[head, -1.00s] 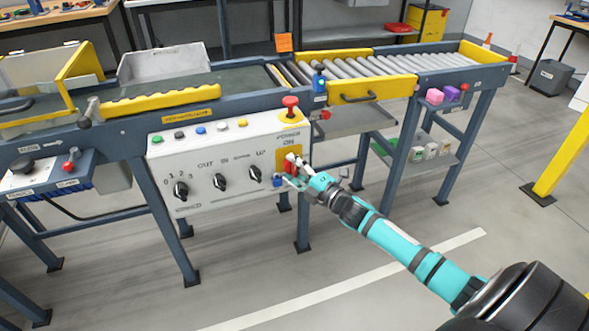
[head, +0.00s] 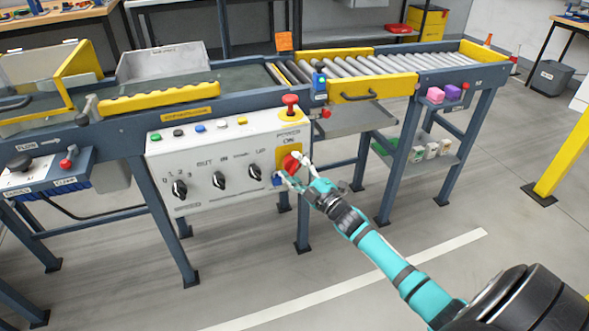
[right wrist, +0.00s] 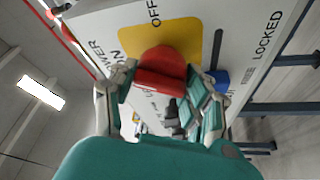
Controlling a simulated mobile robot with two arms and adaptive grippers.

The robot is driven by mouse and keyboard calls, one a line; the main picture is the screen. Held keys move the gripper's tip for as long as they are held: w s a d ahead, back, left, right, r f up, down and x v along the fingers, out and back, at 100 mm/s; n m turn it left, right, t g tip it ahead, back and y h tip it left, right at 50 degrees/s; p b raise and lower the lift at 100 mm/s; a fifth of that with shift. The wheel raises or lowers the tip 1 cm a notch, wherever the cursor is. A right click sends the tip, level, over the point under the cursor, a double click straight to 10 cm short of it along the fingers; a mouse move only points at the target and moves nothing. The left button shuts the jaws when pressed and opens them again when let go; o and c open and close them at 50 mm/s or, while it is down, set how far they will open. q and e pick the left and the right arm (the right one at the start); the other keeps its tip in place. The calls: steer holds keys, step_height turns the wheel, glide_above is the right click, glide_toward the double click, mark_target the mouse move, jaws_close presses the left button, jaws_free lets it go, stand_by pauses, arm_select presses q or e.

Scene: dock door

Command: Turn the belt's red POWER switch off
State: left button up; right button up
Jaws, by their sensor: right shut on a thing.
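The red POWER switch (head: 290,163) is a rotary handle on a yellow plate at the right end of the white control panel (head: 225,190). In the right wrist view the red handle (right wrist: 162,75) sits between the two fingers, with ON printed to its left and OFF above it. My right gripper (head: 292,169) is shut on the handle, one finger on each side. In the head view the handle leans to one side, and the fingers partly hide it. My left gripper is not in view.
A red mushroom button (head: 290,103) stands just above the switch. A blue part (right wrist: 217,77) lies close to one finger in the wrist view. Black knobs (head: 220,180) line the panel to the left. Open floor lies in front.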

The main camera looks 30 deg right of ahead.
steer(key=m+t+h, duration=0.1)
steer(key=m, duration=0.2)
steer(key=shift+f+m, duration=0.15)
steer(key=shift+m, duration=0.15)
steer(key=m+t+h, duration=0.1)
steer(key=m+h, duration=0.1)
steer(key=m, duration=0.2)
steer(key=shift+a+m, duration=0.1)
steer(key=shift+m, duration=0.3)
steer(key=m+h, duration=0.2)
steer(key=m, duration=0.2)
steer(key=m+h+p, duration=0.1)
steer(key=m+h, duration=0.1)
steer(key=m, duration=0.2)
steer(key=shift+m+h, duration=0.4)
steer(key=o, duration=1.2)
steer(key=v, duration=1.2)
